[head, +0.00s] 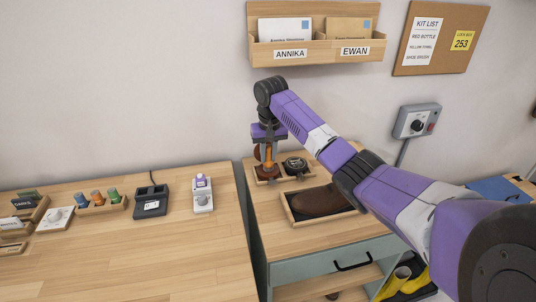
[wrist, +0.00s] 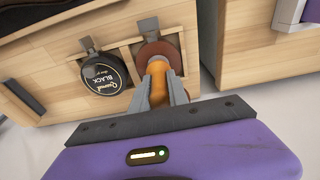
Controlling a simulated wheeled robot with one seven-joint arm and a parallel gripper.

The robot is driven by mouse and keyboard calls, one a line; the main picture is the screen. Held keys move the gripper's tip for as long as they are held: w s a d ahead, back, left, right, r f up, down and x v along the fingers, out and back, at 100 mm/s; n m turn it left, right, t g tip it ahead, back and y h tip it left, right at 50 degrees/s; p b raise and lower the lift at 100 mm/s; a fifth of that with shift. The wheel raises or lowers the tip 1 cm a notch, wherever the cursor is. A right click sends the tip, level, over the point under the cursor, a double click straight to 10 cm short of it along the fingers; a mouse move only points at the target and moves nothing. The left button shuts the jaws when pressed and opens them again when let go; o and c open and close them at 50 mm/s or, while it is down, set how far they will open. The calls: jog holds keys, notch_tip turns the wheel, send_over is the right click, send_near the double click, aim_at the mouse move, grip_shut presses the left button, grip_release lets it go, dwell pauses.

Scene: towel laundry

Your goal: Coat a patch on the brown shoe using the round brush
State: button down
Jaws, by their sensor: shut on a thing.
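My gripper (wrist: 160,95) is shut on the orange handle of the round brush (wrist: 159,74). In the head view, my gripper (head: 267,151) is above the wooden tray (head: 281,178), with the brush (head: 268,163) roughly upright below it. The brush's lower end is over a round brown shape (wrist: 172,49) in the tray; whether they touch is hidden. The brown shoe (head: 320,201) lies in a shallow wooden tray (head: 311,221) in front and to the right. The shoe is not clearly identifiable in the wrist view.
A dark tin (head: 296,165) sits beside the brush; it reads BLACK in the wrist view (wrist: 104,74). A wooden letter rack (head: 317,50) hangs above. My arm spans over the right side. The left table (head: 120,258) has a clear front area.

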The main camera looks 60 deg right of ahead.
aim_at(268, 144)
jog(key=shift+r+p, duration=3)
jog(key=shift+r, duration=0.35)
